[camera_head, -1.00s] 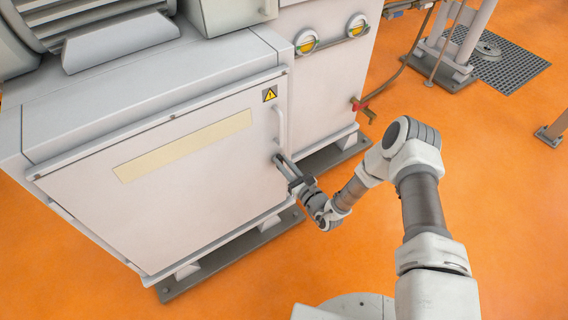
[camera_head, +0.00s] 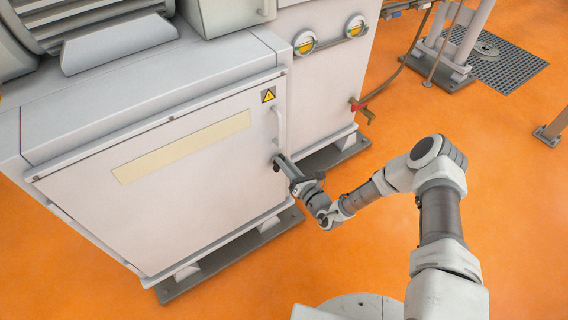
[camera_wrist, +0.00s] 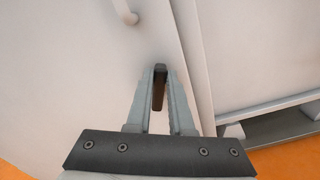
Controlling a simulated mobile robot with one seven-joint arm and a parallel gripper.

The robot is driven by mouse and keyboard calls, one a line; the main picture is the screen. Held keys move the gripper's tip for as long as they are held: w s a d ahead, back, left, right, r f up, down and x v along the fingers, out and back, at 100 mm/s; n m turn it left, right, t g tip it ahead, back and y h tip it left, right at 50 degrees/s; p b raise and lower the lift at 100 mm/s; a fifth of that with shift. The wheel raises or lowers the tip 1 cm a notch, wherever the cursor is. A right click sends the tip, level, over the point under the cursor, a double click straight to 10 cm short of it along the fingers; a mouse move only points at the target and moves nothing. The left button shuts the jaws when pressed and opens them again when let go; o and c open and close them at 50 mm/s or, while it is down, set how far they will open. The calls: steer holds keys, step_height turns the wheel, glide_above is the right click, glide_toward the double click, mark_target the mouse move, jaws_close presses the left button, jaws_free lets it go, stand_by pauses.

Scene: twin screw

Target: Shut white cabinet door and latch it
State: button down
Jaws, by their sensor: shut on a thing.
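The white cabinet door (camera_head: 200,190) has a pale yellow strip and a warning sign, and looks flush with the cabinet front. A small dark latch (camera_wrist: 159,92) sits near its right edge, below a white bar handle (camera_head: 281,125). My gripper (camera_head: 280,160) is at the latch, with its fingers pointing at the door. In the wrist view, my gripper (camera_wrist: 160,78) has its two grey fingers on either side of the latch and is shut on it. The fingers hide much of the latch in the head view.
A neighbouring white cabinet (camera_head: 325,90) with two round yellow gauges (camera_head: 305,42) stands to the right. A red-handled valve (camera_head: 360,105) sticks out from its side. Dark base rails (camera_head: 235,255) run under the cabinet. The orange floor (camera_head: 420,120) to the right is mostly clear.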

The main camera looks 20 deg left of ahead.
steer(key=shift+w+d+f+m+b, duration=0.15)
steer(key=shift+f+m, duration=0.2)
steer(key=shift+m, duration=1.8)
steer(key=shift+w+d+f+m+b, duration=0.1)
steer(key=shift+f+m, duration=0.2)
steer(key=shift+m, duration=1.9)
steer(key=shift+w+d+f+m+b, duration=0.15)
steer(key=shift+f+m, duration=0.2)
steer(key=shift+m, duration=1.8)
steer(key=shift+a, duration=0.1)
steer(key=c, duration=0.8)
jaws_free()
